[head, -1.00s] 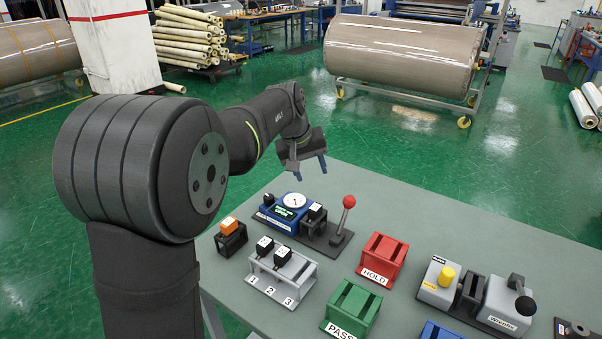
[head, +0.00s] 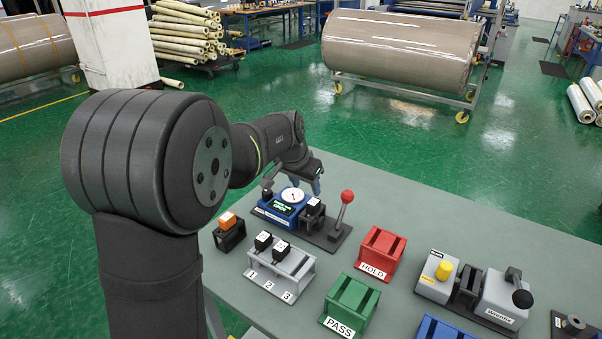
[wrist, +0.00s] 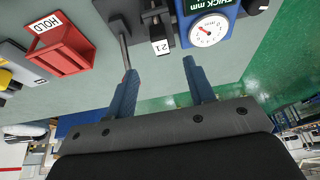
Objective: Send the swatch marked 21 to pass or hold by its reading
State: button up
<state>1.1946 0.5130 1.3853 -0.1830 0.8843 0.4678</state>
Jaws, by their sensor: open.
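The swatch marked 21 (wrist: 161,47) is a small dark block with a white label, in a dark holder beside the blue thickness gauge (wrist: 222,12). It also shows in the head view (head: 313,205). The gauge has a round white dial (head: 292,196) and a green-lit display (head: 284,208) that seems to read OPEN. My gripper (wrist: 160,66) is open and empty, its blue fingers apart with the swatch beyond and between their tips. In the head view it is just behind the gauge. The red HOLD bin (head: 381,252) and green PASS bin (head: 350,304) stand to the right.
A red-knobbed lever (head: 346,198) rises right of the swatch, close to one finger in the wrist view. A grey rack (head: 281,272) numbered 1, 2, 3 holds two dark swatches. An orange-topped block (head: 228,221) sits left. A grey machine (head: 490,300) stands right.

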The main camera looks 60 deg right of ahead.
aim_at(311, 202)
jog(key=x, duration=1)
jog(key=shift+d+f, duration=0.15)
jog(key=c, duration=1.1)
jog(key=shift+o, duration=0.2)
jog(key=shift+w, duration=0.15)
jog(key=o, duration=1)
jog(key=shift+o, duration=0.2)
